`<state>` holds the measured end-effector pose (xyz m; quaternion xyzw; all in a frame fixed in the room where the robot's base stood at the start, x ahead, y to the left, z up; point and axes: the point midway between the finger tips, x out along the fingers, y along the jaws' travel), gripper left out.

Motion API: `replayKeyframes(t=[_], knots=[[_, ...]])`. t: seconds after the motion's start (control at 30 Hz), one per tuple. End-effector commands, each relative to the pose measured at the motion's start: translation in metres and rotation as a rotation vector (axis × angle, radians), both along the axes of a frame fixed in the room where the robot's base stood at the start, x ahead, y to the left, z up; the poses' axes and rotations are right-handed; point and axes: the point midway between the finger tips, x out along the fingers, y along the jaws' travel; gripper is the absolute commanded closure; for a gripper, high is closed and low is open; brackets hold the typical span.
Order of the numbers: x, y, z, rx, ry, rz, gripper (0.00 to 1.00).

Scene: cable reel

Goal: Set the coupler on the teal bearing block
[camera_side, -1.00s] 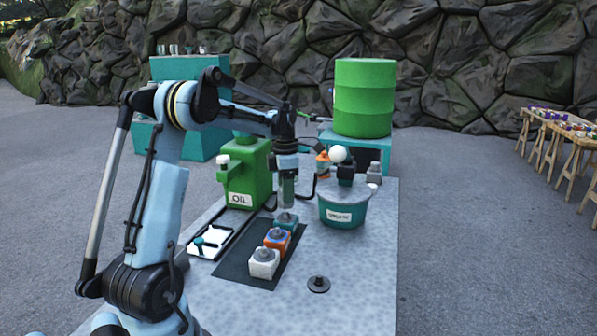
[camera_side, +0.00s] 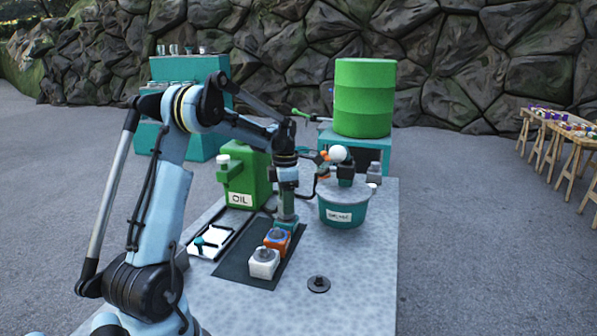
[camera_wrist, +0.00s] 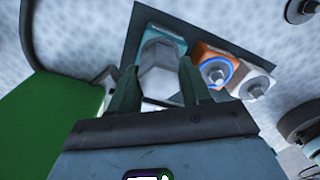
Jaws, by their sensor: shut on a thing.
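The teal bearing block (camera_side: 293,223) is at the far end of a row of three blocks on a dark mat. In the wrist view the teal block (camera_wrist: 153,33) shows behind a pale grey, faceted coupler (camera_wrist: 160,75). My gripper (camera_wrist: 155,90) is shut on the coupler, one green finger on each side. In the side view my gripper (camera_side: 286,212) points straight down, low over the teal block. The fingers hide the coupler there. I cannot tell whether the coupler touches the block.
An orange block (camera_side: 277,239) and a white block (camera_side: 263,263) stand nearer on the dark mat (camera_side: 238,270). A green oil can (camera_side: 240,185) is left, a teal tub (camera_side: 343,212) right. A dark flanged disc (camera_side: 318,284) lies on the bench, with clear room around it.

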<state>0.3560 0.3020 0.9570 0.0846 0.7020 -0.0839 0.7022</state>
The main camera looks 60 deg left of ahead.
Motion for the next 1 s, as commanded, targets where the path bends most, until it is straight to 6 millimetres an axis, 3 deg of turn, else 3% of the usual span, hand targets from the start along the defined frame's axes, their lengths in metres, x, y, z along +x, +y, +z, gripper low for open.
replayKeyframes(t=[0.1,0.13,0.3,0.67,0.77,1.0], knots=[[0.0,0.0,0.0,0.0,0.0,0.0,0.93],[0.0,0.0,0.0,0.0,0.0,0.0,0.48],[0.0,0.0,0.0,0.0,0.0,0.0,0.23],[0.0,0.0,0.004,0.0,0.0,0.0,0.23],[0.0,0.0,0.014,0.0,0.0,0.0,0.23],[0.0,0.0,0.057,0.0,0.0,0.0,0.23]])
